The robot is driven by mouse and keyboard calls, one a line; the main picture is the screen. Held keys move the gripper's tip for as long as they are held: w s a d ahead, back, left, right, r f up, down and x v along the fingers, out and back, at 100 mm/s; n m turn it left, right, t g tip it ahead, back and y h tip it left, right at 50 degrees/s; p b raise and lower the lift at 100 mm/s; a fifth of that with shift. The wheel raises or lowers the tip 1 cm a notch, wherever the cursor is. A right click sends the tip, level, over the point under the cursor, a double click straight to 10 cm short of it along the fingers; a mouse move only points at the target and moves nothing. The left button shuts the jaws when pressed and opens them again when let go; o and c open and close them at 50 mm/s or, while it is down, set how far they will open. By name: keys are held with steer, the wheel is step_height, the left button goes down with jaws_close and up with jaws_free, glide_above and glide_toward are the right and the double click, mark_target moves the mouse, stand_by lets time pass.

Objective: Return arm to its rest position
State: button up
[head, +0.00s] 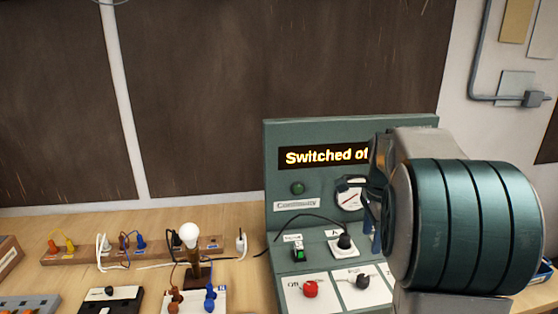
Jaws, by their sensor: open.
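My arm fills the right side of the head view, its ribbed green link in front of the control panel. My gripper (373,232) shows only in part at the left edge of that link, with its dark fingers in front of the panel near the round gauge. It is open, and I see nothing held in it. The green control panel (285,157) stands upright on the bench. Its display (322,157) reads "Switched of", with the end hidden behind my arm.
A lamp with a white bulb (190,235) stands on the wooden bench (60,222), left of the panel. A wooden strip (75,254) with coloured plugs and cables lies behind it. A red knob (310,289) sits low on the panel. The air above the bench at left is clear.

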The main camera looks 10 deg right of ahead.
steer(key=s+a+f+n+t, duration=0.1)
steer(key=s+a+f+n, duration=0.1)
steer(key=s+a+n, duration=0.5)
steer(key=s+a+f+n+t, duration=0.1)
steer(key=s+a+n, duration=0.5)
steer(key=s+n, duration=0.6)
steer(key=shift+s+a+f+t, duration=0.15)
steer(key=shift+a+f+t, duration=0.2)
steer(key=shift+t, duration=0.25)
